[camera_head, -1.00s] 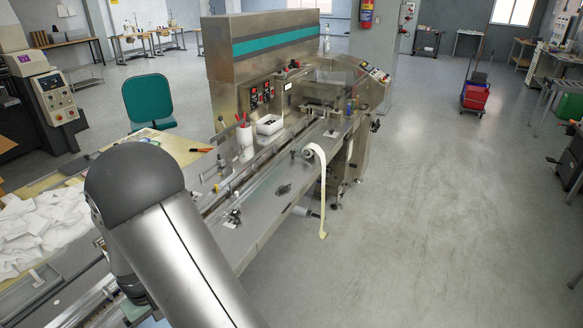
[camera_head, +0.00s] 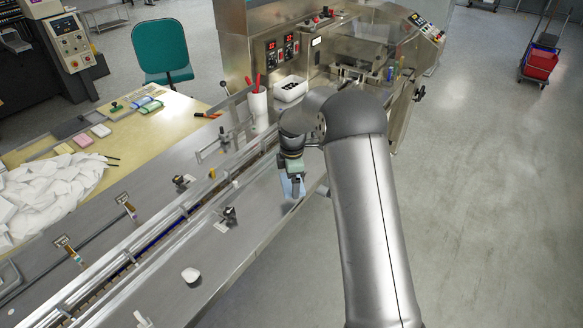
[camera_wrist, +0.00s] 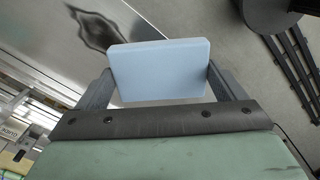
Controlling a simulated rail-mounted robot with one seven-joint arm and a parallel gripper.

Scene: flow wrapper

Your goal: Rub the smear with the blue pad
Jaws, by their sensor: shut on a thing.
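My gripper (camera_wrist: 160,80) is shut on the blue pad (camera_wrist: 158,66), a light blue block held between its two fingers in the wrist view. The smear (camera_wrist: 98,32) is a dark, irregular patch on the steel surface, above and left of the pad in that view. I cannot make out the smear there.
The steel deck (camera_head: 170,255) runs diagonally with a rail and small fittings on it. A white cup with red handles (camera_head: 257,105) and a white bin (camera_head: 290,90) stand behind my gripper. Several coloured pads and a white cloth heap (camera_head: 60,185) lie at left.

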